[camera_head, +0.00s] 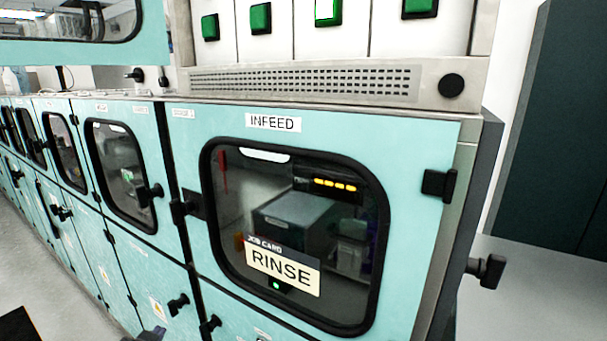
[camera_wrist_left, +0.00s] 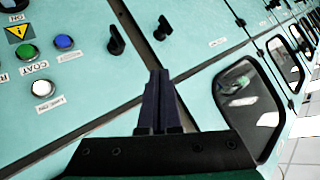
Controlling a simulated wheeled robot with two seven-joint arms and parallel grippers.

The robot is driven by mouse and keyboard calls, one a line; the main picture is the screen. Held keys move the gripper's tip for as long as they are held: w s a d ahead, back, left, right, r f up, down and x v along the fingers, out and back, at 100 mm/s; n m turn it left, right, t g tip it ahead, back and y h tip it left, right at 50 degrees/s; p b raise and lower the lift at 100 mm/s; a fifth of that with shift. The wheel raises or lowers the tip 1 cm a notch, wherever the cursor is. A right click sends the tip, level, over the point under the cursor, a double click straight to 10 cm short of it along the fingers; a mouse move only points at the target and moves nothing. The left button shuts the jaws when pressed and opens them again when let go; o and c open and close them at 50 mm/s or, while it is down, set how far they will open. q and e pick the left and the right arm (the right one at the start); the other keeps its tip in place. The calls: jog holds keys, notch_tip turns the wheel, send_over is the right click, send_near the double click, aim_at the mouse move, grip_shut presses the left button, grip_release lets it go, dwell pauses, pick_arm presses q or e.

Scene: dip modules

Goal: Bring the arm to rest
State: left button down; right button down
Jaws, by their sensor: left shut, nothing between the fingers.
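My left gripper (camera_wrist_left: 160,85) shows in the left wrist view with its two dark fingers together and nothing between them. It is in front of the teal cabinet fronts (camera_wrist_left: 185,25). In the head view only a small dark part of it (camera_head: 150,334) shows at the bottom edge, low in front of the cabinets. My right gripper is in neither view.
A teal machine has an INFEED door (camera_head: 330,125) with a dark window and a RINSE card (camera_head: 282,268). Black knobs (camera_head: 488,270) stick out. The wrist view shows green, blue (camera_wrist_left: 63,41) and white buttons. Grey floor (camera_head: 60,285) lies at left.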

pick_arm(q)
jog(key=s+d+f+n+g+h, duration=0.1)
jog(key=s+d+f+g+h, duration=0.2)
jog(key=s+f, duration=0.45)
jog(key=s+d+f+g, duration=0.4)
jog(key=s+f+g, duration=0.15)
jog(key=s, duration=0.25)
jog(key=s+f+b, duration=0.2)
jog(key=s+f, duration=0.1)
jog(key=f, duration=1.2)
jog(key=s+f+b, duration=0.2)
jog(key=f, duration=1.3)
jog(key=s+a+f+g+b, duration=0.1)
jog(key=s+a+f+g, duration=0.1)
jog(key=s+f, duration=1.1)
jog(key=shift+s+a+f+b, duration=0.35)
jog(key=shift+s+a, duration=0.2)
jog(key=shift+s, duration=0.55)
